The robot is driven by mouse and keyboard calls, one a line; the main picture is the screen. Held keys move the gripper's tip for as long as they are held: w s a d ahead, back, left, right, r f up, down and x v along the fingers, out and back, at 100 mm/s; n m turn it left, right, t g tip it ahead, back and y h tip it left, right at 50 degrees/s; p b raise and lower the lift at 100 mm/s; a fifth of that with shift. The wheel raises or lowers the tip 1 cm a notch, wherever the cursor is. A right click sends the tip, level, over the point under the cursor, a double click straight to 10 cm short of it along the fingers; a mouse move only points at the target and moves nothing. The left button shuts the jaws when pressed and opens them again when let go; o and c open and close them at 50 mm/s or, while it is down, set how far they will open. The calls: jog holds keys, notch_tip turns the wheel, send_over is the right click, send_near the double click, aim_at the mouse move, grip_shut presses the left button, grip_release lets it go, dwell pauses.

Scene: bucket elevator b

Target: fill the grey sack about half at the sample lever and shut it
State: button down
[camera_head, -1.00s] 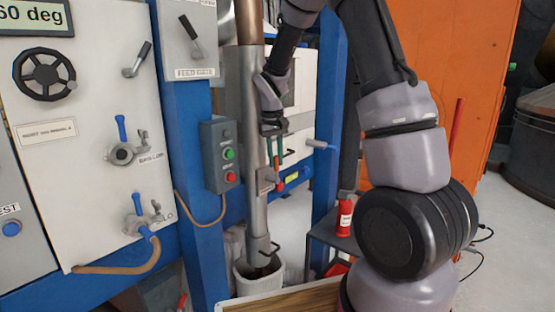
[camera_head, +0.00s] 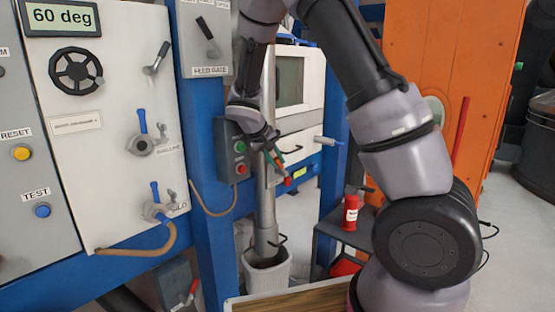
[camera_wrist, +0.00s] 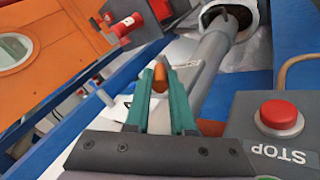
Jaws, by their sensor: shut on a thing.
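My gripper (camera_head: 273,160) reaches in front of the grey metal pipe (camera_head: 268,215). In the wrist view its teal fingers (camera_wrist: 160,92) close around a small orange piece (camera_wrist: 160,74), which looks like a handle end; I cannot tell for sure that it is the sample lever. A red tip (camera_head: 288,181) shows just below the fingers in the head view. A pale grey open-topped container (camera_head: 267,278) sits around the pipe's lower end; I cannot tell whether it is the grey sack, and its fill level is hidden. It also shows in the wrist view (camera_wrist: 262,30).
A control box (camera_head: 232,140) with green and red buttons is close left of my gripper; its STOP button (camera_wrist: 279,117) is near the fingers. A red extinguisher-like bottle (camera_head: 351,213) stands on a dark stand at right. A wooden-topped surface (camera_head: 290,300) is in front.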

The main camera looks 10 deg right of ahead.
dwell(0.3)
jog(key=c, duration=0.8)
grip_release()
jog(key=shift+o, duration=0.2)
jog(key=v, duration=1.1)
jog(key=shift+f, duration=0.1)
jog(key=s+d+r+m+t+y, duration=0.1)
jog(key=s+d+r+y, duration=0.1)
jog(key=s, duration=0.6)
jog(key=s+d+r+m+t+y, duration=0.1)
jog(key=s+d+r+m+y, duration=0.1)
jog(key=s+d+r, duration=0.3)
jog(key=s+d+r+m+t+y, duration=0.1)
jog(key=s+d+r+y, duration=0.2)
jog(key=s+r, duration=0.4)
jog(key=shift+s+d+m+y, duration=0.3)
jog(key=shift+s+y, duration=0.1)
jog(key=shift+s, duration=1.4)
